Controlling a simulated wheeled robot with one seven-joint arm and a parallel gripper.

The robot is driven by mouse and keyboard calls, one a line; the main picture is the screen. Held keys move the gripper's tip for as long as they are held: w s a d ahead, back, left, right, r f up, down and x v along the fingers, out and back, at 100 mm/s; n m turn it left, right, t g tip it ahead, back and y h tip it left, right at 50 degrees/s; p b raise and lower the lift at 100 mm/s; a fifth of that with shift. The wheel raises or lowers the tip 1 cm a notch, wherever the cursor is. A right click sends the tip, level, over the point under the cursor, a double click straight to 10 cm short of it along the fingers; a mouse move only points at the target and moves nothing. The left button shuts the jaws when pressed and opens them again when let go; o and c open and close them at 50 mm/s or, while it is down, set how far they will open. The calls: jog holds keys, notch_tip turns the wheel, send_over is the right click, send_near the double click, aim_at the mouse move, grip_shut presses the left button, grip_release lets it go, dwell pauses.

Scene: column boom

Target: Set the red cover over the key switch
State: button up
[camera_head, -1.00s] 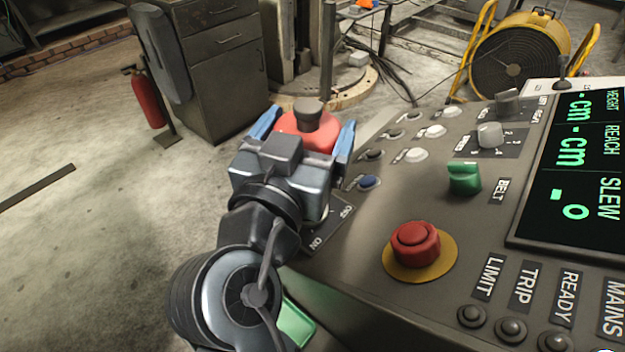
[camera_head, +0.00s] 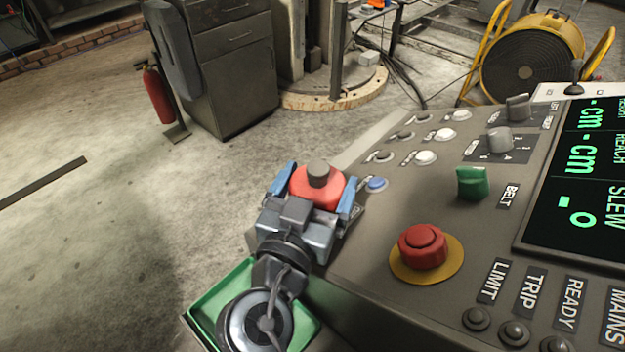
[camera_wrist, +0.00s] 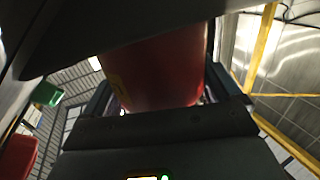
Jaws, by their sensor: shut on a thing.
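The red cover (camera_head: 318,192), a round red cap with a dark grey knob on top, is in my gripper (camera_head: 320,184). The blue fingers are shut on it from both sides, and it looks upright. The gripper is over the near left corner of the control panel (camera_head: 375,240). I cannot tell whether the cover touches the panel. In the wrist view the red cover (camera_wrist: 170,75) fills the space between the dark fingers.
A red mushroom button (camera_head: 422,246) on a yellow disc and a green knob (camera_head: 472,183) stand farther right. A green tray (camera_head: 228,291) is below my arm at the panel's left side.

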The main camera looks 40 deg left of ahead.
jog(key=shift+f, duration=0.2)
jog(key=o, duration=0.8)
jog(key=shift+o, duration=0.2)
jog(key=shift+r, duration=0.2)
jog(key=b+v, duration=0.3)
jog(key=v, duration=0.9)
